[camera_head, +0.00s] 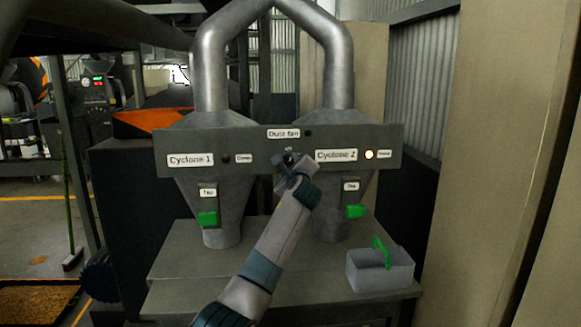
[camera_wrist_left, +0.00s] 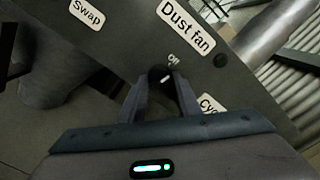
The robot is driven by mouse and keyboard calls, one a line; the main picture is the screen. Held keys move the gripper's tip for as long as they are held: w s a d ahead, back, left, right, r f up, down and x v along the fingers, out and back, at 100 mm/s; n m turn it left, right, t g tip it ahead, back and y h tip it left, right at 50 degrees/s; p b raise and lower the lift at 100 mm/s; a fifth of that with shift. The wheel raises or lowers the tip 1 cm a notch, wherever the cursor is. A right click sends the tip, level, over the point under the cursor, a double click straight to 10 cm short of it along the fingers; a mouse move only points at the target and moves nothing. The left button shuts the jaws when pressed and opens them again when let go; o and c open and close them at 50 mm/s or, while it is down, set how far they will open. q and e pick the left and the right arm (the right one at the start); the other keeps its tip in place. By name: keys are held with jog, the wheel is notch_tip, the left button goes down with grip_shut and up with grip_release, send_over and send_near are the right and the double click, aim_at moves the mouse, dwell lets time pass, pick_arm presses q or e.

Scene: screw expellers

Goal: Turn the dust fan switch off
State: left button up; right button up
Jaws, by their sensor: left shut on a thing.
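The dust fan switch (camera_head: 290,158) is a small dark round knob in the middle of the grey panel (camera_head: 230,141), below the "Dust fan" label (camera_head: 283,133). In the left wrist view the knob (camera_wrist_left: 160,73) shows a pale pointer mark, with a small "Off" marking (camera_wrist_left: 174,58) beside it. My left gripper (camera_head: 292,168) reaches up to the panel. In the left wrist view its two fingers (camera_wrist_left: 160,88) are shut around the knob, one on each side. The small lamp (camera_head: 308,133) by the dust fan label is dark. My right gripper is not in view.
Two metal cyclones with pipes stand behind the panel. The Cyclone 2 lamp (camera_head: 369,155) glows; the Cyclone 1 lamp (camera_head: 226,158) is dark. Green tap handles (camera_head: 208,219) hang below. A grey bin with a green handle (camera_head: 380,270) stands on the bench at right.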

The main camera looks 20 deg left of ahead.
pick_arm(q)
jog(key=shift+f+n+b, duration=0.1)
jog(key=shift+n+b, duration=0.2)
jog(key=shift+n, duration=1)
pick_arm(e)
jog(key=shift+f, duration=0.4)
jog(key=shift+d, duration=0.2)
pick_arm(q)
jog(key=o, duration=1.1)
jog(key=shift+c, duration=0.2)
jog(key=shift+s, duration=0.1)
jog(key=shift+b+v, duration=0.3)
jog(key=shift+v, duration=0.5)
jog(key=b+v, duration=0.4)
jog(key=v, duration=1.1)
jog(key=shift+s, duration=0.3)
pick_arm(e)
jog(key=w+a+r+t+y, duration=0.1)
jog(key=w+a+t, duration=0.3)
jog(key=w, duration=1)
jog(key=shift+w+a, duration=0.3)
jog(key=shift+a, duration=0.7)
